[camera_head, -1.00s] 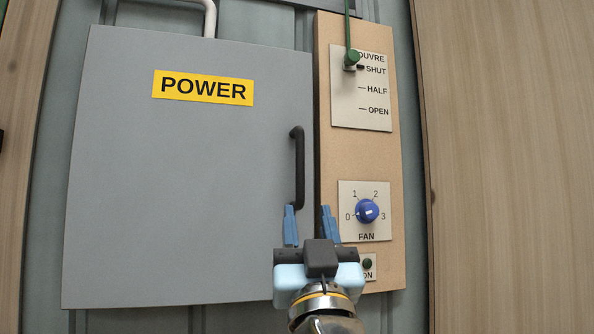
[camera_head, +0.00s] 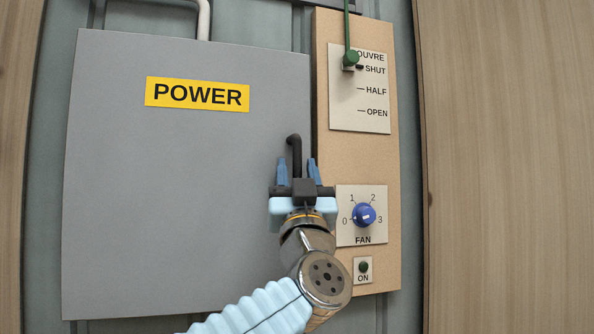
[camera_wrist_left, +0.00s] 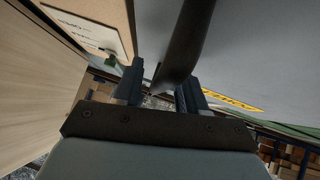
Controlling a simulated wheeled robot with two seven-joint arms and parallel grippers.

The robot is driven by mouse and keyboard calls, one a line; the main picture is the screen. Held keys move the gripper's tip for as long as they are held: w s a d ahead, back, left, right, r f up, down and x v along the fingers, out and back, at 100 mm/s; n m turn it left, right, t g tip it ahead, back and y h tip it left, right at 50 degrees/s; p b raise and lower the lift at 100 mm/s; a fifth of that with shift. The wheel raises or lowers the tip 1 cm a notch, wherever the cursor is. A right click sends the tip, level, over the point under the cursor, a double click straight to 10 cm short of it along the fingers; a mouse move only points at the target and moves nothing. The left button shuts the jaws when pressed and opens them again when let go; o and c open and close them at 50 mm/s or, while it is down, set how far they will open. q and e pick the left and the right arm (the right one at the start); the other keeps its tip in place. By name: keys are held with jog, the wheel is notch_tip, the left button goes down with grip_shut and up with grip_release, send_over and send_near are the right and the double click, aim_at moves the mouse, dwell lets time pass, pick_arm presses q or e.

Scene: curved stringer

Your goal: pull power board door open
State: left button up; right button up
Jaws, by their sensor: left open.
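The grey power board door (camera_head: 170,200) with a yellow POWER label (camera_head: 197,94) fills the left of the head view and looks shut. Its dark vertical handle (camera_head: 295,152) is near the door's right edge. My left gripper (camera_head: 298,172) is open, with its blue fingers on either side of the handle. The gripper hides the handle's lower part. In the left wrist view the handle (camera_wrist_left: 182,45) comes down between the two open fingers (camera_wrist_left: 160,88). I cannot tell whether either finger touches it. My right gripper is not in view.
Right of the door is a tan panel (camera_head: 320,90) with a louvre lever (camera_head: 351,60), a blue fan knob (camera_head: 364,214) and a green ON button (camera_head: 363,267). A wooden wall (camera_head: 500,170) stands at the right.

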pick_arm(q)
jog(key=shift+c, duration=0.3)
grip_shut()
